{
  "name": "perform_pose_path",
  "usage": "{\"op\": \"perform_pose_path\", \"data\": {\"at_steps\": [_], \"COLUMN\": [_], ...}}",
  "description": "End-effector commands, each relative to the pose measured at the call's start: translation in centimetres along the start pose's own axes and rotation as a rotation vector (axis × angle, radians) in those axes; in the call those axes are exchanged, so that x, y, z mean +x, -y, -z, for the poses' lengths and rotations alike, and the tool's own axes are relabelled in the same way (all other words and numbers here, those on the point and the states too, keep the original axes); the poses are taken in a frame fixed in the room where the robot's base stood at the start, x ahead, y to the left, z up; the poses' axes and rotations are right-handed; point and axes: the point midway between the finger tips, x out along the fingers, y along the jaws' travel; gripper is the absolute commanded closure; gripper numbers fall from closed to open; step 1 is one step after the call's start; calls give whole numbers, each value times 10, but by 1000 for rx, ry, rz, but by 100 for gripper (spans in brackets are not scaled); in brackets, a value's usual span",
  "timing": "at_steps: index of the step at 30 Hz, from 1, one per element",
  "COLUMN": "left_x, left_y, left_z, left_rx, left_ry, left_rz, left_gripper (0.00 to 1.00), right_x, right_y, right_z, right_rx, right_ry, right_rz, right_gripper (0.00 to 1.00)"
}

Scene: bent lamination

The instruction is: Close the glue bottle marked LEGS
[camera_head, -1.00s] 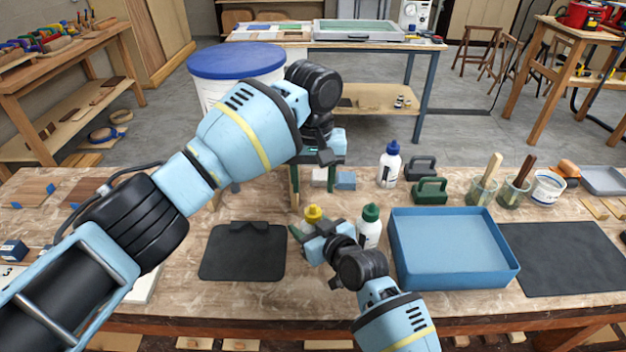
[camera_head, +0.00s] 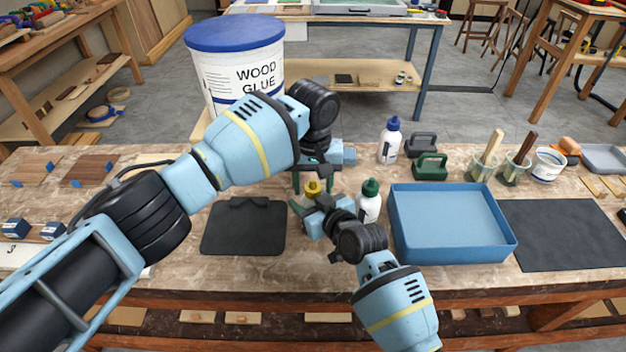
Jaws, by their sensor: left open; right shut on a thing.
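A glue bottle with a yellow cap (camera_head: 312,188) stands at the middle of the bench, mostly hidden by my grippers. My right gripper (camera_head: 311,207) is shut on this bottle below its cap. My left gripper (camera_head: 312,180) is open, pointing down, with its fingers on either side of the yellow cap. I cannot tell whether they touch it. A white bottle with a green cap (camera_head: 369,207) stands just right of the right gripper. A white bottle with a blue cap (camera_head: 389,143) stands farther back. The word LEGS is not readable on any of them.
A blue tray (camera_head: 450,253) lies to the right, with a dark mat (camera_head: 565,235) beyond it. A black board (camera_head: 243,232) lies left of my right gripper. Dark and green block-like items (camera_head: 431,168) and brush jars (camera_head: 483,168) stand behind the tray.

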Motion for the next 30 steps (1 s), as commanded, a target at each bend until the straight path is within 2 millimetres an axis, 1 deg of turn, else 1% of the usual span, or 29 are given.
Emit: {"op": "perform_pose_path", "data": {"at_steps": [1, 2, 12, 13, 18, 26, 30], "left_x": [0, 0, 0, 0, 0, -1, -13], "left_y": [0, 0, 0, 0, 0, 0, 0], "left_z": [0, 0, 0, 0, 0, 0, 0], "left_rx": [0, 0, 0, 0, 0, 0, 0], "left_ry": [0, 1, 1, 1, 1, 0, -1], "left_rz": [0, 0, 0, 0, 0, 0, -2], "left_gripper": [50, 53, 96, 68, 47, 47, 47], "right_x": [0, 0, 0, 0, 0, 0, 0], "right_y": [0, 0, 0, 0, 0, 0, 0], "right_z": [-1, -1, -1, -1, -1, -1, -1], "right_rx": [0, 0, 0, 0, 0, 0, 0], "right_ry": [1, 1, 1, 1, 1, 1, 1], "right_rz": [0, 0, 0, 0, 0, 0, 0], "right_gripper": [100, 100, 100, 100, 100, 100, 100]}}
